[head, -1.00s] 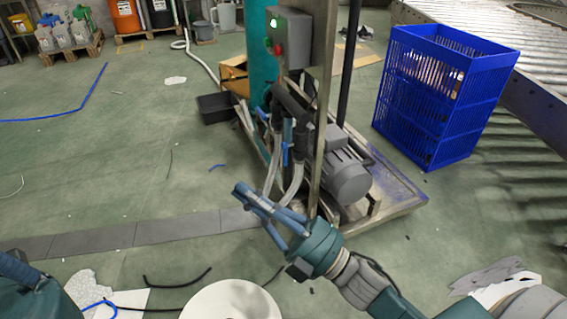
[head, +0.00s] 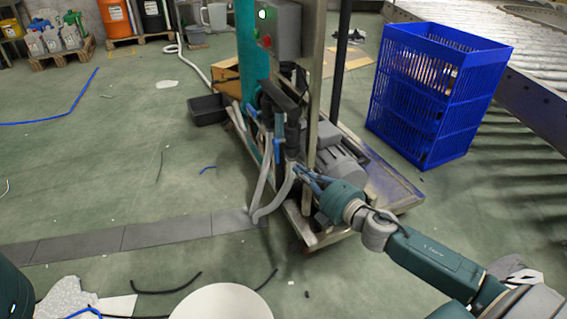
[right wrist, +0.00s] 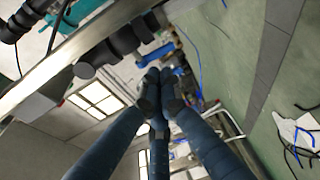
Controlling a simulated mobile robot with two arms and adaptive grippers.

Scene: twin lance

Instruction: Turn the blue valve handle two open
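Two blue valve handles show on the pump rig's piping in the head view: a lower one (head: 277,150) and an upper one (head: 252,111). I cannot tell which is handle two. My right gripper (head: 298,170) is just right of and below the lower handle. In the right wrist view a blue handle (right wrist: 155,58) lies just beyond the fingertips (right wrist: 163,78). The fingers converge closely, with nothing clearly between them. I cannot tell whether they touch the handle. My left gripper is out of view.
The rig has a grey motor (head: 335,165), grey hoses (head: 262,190), an upright post and a control box (head: 280,33) near my right arm. A blue crate (head: 425,95) stands to the right. The floor at the left is mostly clear.

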